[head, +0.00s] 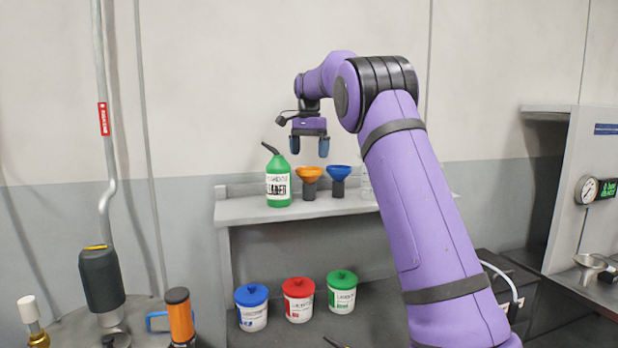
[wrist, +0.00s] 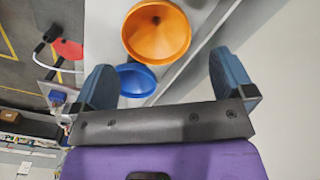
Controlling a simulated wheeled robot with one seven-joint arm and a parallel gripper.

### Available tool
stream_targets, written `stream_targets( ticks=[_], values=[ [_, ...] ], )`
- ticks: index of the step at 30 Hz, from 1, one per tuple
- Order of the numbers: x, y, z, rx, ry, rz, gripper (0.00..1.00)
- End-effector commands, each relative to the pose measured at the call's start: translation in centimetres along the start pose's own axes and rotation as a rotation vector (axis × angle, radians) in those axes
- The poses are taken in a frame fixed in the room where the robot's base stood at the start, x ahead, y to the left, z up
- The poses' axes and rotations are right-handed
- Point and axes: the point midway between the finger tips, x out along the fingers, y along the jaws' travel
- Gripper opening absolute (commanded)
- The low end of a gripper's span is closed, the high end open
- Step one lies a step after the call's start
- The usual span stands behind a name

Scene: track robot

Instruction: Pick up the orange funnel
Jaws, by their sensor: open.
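The orange funnel (head: 309,174) stands on a grey shelf (head: 262,208), its wide cone up and a dark base below. It also shows in the wrist view (wrist: 157,31), seen from above, beyond the fingers. My gripper (head: 310,146) is open and empty, above the orange funnel and apart from it. Its two blue-grey fingers also show in the wrist view (wrist: 165,85), with the blue funnel (wrist: 136,79) appearing between them. In the head view the blue funnel (head: 339,174) stands just right of the orange one.
A green cleaner bottle (head: 278,182) stands close left of the orange funnel. A clear vessel (head: 366,184) is right of the blue funnel, partly behind my arm. Tubs with blue (head: 251,305), red (head: 298,298) and green (head: 342,291) lids stand on the lower surface. A wall rises behind the shelf.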

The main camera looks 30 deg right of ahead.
Motion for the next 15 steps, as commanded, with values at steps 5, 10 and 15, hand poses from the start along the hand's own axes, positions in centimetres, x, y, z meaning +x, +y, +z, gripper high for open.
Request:
stream_targets(
  ticks=[5,10,15],
  values=[
    [1.6,0.1,0.1,-0.001,-0.001,0.000,1.00],
    [2.8,0.2,0.3,-0.001,-0.002,0.001,1.00],
    [5.2,0.5,0.9,-0.002,-0.002,0.001,1.00]
  ],
)
